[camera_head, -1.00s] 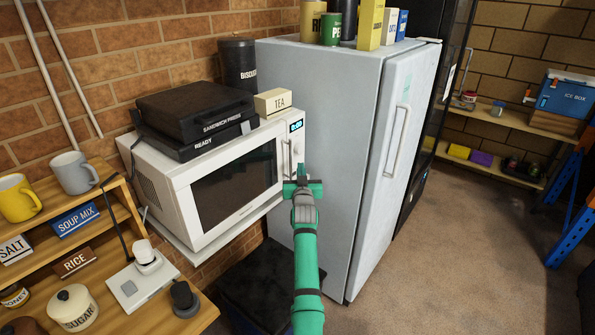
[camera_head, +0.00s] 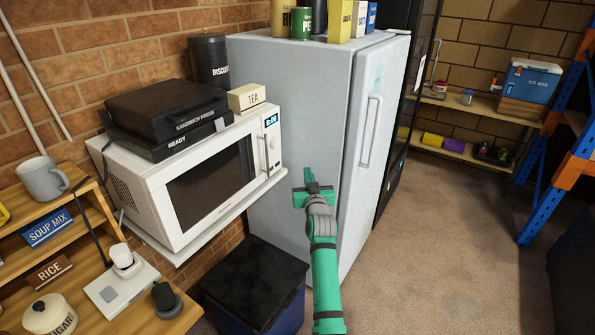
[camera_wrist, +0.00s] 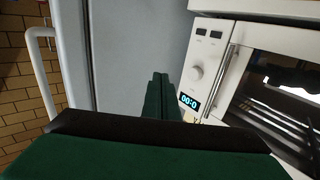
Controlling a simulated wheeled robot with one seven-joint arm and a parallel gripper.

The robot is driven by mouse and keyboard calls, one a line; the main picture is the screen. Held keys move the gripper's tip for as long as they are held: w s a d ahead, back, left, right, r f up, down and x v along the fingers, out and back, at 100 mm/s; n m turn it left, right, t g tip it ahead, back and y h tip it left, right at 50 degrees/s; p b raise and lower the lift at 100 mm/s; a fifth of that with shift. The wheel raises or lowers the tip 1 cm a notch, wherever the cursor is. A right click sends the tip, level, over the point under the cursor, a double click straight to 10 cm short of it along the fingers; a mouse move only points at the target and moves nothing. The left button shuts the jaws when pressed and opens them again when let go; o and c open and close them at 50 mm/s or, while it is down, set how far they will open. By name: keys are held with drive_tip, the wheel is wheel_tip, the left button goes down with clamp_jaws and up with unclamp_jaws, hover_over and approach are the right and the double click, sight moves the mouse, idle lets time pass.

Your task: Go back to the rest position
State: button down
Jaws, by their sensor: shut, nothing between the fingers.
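My gripper (camera_head: 308,179) is at the end of my raised green arm, in front of the white fridge (camera_head: 290,95) and to the right of the microwave. Its fingers are shut with nothing between them, and they also show in the wrist view (camera_wrist: 158,97). The white microwave (camera_head: 262,160) sits on a wall shelf with its door closed. In the wrist view the microwave's knob and lit display show at the right, apart from my fingers. The fridge door is closed.
A black sandwich press (camera_head: 165,107) and a tea box (camera_head: 246,97) stand on the microwave. A dark lidded bin (camera_head: 255,280) stands on the floor below. A wooden shelf unit with a grey mug (camera_head: 42,178) is at left. The floor (camera_head: 440,250) at right is clear.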

drive_tip(key=s+a+f+m, duration=0.1)
drive_tip(key=s+a+f, duration=0.1)
drive_tip(key=s+f, duration=0.75)
drive_tip(key=s+a+f+m+g+h, duration=0.1)
drive_tip(key=s+a+f, duration=0.1)
drive_tip(key=s+f, duration=0.8)
drive_tip(key=s+a+f+m, duration=0.15)
drive_tip(key=s+f, duration=0.35)
drive_tip(key=s, duration=0.9)
drive_tip(key=s+h, duration=0.1)
drive_tip(key=s, duration=2.2)
drive_tip(key=s+r+n, duration=0.1)
drive_tip(key=s+r, duration=0.3)
drive_tip(key=s, duration=0.4)
drive_tip(key=s+d+r+n+g, duration=0.1)
drive_tip(key=s+r, duration=0.4)
drive_tip(key=s, duration=0.3)
drive_tip(key=shift+d+g, duration=0.3)
drive_tip(key=shift+r, duration=0.1)
drive_tip(key=shift+s, duration=0.2)
